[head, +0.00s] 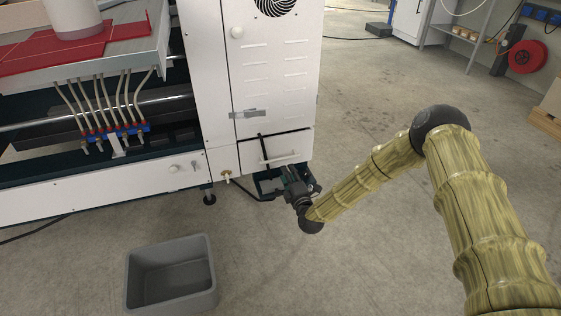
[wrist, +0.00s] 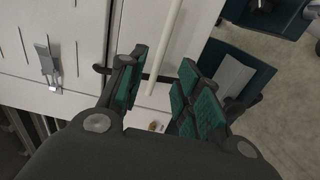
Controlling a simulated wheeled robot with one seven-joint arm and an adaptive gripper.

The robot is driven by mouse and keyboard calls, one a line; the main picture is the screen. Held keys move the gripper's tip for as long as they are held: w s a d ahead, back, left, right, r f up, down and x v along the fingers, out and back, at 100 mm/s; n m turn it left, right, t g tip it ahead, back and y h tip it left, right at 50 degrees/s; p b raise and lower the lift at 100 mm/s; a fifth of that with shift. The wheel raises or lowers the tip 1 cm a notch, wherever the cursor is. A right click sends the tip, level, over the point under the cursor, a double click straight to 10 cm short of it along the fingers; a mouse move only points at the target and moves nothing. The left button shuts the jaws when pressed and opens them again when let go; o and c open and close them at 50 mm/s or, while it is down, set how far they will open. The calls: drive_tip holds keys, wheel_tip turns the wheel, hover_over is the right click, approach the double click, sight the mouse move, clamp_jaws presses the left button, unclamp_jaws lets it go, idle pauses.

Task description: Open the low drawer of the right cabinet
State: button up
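The white cabinet (head: 275,75) on the right side of the machine has a low drawer (head: 262,152) at its bottom, with a pale bar handle (head: 280,158) across its front. The drawer looks shut. My gripper (head: 290,180) is low in front of the drawer, just below the handle in the head view. In the wrist view my gripper (wrist: 160,85) has its two teal-padded fingers apart. The handle (wrist: 168,40) runs as a light bar into the gap between them. It is not clamped; whether it lies fully between the fingertips in depth I cannot tell.
A metal latch (head: 248,113) sits on the cabinet door above the drawer; it also shows in the wrist view (wrist: 46,62). A grey bin (head: 170,275) stands on the floor at the front left.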

sight(280, 159)
drive_tip(key=shift+b+x, duration=2.2)
drive_tip(key=shift+x, duration=2.75)
drive_tip(key=shift+f, duration=0.1)
clamp_jaws()
